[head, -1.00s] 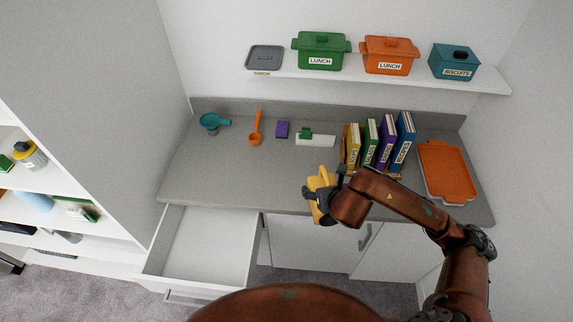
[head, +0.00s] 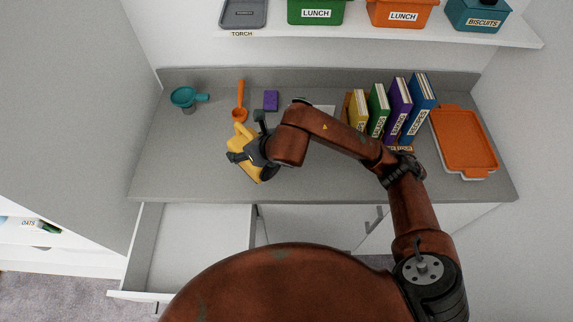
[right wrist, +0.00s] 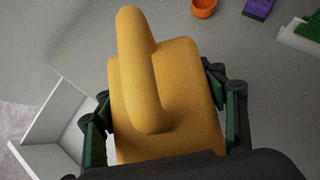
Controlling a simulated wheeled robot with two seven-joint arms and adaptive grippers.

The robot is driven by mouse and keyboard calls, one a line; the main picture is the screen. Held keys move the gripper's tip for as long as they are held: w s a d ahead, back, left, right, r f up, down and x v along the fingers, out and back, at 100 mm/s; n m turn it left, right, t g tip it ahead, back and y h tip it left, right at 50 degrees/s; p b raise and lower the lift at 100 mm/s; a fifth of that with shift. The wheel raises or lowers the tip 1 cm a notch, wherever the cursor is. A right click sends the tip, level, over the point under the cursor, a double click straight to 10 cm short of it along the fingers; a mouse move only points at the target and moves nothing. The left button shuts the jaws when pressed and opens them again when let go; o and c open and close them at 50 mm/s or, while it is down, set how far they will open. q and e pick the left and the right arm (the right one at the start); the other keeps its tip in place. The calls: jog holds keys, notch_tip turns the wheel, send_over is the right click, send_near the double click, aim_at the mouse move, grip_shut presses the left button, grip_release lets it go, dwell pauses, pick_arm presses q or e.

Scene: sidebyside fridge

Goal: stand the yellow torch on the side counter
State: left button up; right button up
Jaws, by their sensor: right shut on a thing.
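The yellow torch (head: 240,140) is held by my right gripper (head: 246,145) over the left-middle part of the grey counter (head: 185,165). In the right wrist view the torch (right wrist: 165,90) fills the middle, a blocky body with a thick rounded handle towards the camera. The fingers of the right gripper (right wrist: 165,122) close on both sides of its body. The torch looks tilted in the head view; whether its underside touches the counter I cannot tell. My left gripper is not in view.
Behind the torch lie a teal scoop (head: 185,97), an orange ladle (head: 240,100) and a purple block (head: 271,100). Books (head: 400,108) and an orange tray (head: 464,142) stand right. A drawer (head: 195,245) is open below the front edge. The counter's left front is bare.

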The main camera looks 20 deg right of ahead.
jog(key=shift+w+a+f, duration=0.1)
jog(key=shift+a+f, duration=0.05)
jog(key=shift+a, duration=0.2)
jog(key=shift+w+d+f, duration=0.1)
jog(key=shift+d+f, duration=0.05)
jog(key=shift+d, duration=0.15)
jog(key=w+d+f, duration=0.1)
jog(key=d+f, duration=0.1)
jog(key=d, duration=0.1)
jog(key=w+d+f, duration=0.2)
jog(key=d+f, duration=0.1)
jog(key=d, duration=0.1)
jog(key=w+d+f, duration=0.1)
jog(key=d+f, duration=0.1)
jog(key=d, duration=0.1)
jog(key=shift+w+d+f, duration=0.35)
jog(key=shift+w+f, duration=0.05)
jog(key=shift+w+d+f, duration=0.2)
jog(key=shift+d+f, duration=0.2)
jog(key=shift+f, duration=0.2)
notch_tip(320, 180, down, 3)
jog(key=shift+d+f, duration=0.1)
jog(key=shift+d, duration=0.05)
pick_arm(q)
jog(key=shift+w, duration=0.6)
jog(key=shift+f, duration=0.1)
pick_arm(e)
jog(key=shift+f, duration=0.15)
jog(key=o, duration=1.7)
jog(key=shift+c, duration=0.2)
